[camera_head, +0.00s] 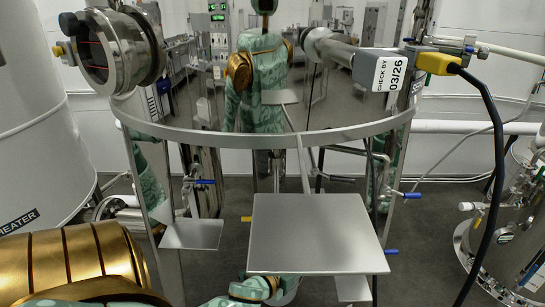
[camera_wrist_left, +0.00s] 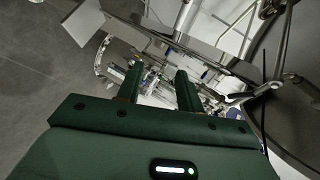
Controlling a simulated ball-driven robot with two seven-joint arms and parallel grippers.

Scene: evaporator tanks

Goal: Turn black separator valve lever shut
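I cannot make out a black valve lever for certain in either view. In the head view, blue-handled valve levers show below the tank, one at left (camera_head: 205,181), one at right (camera_head: 412,195) and one lower right (camera_head: 391,251). A yellow handle (camera_head: 246,218) sticks out left of the flat plate. In the left wrist view my left gripper (camera_wrist_left: 158,75) has its two dark green fingers apart, with nothing seen between them. Pipes and small blue handles (camera_wrist_left: 205,76) lie beyond the fingers, small and unclear. My right gripper is not seen.
A shiny steel tank (camera_head: 300,110) fills the upper middle and mirrors my body. A flat grey plate (camera_head: 315,233) and a smaller plate (camera_head: 192,234) jut out below. A white heater tank (camera_head: 35,130) stands left. A black cable (camera_head: 497,150) hangs at right from a yellow plug (camera_head: 437,63).

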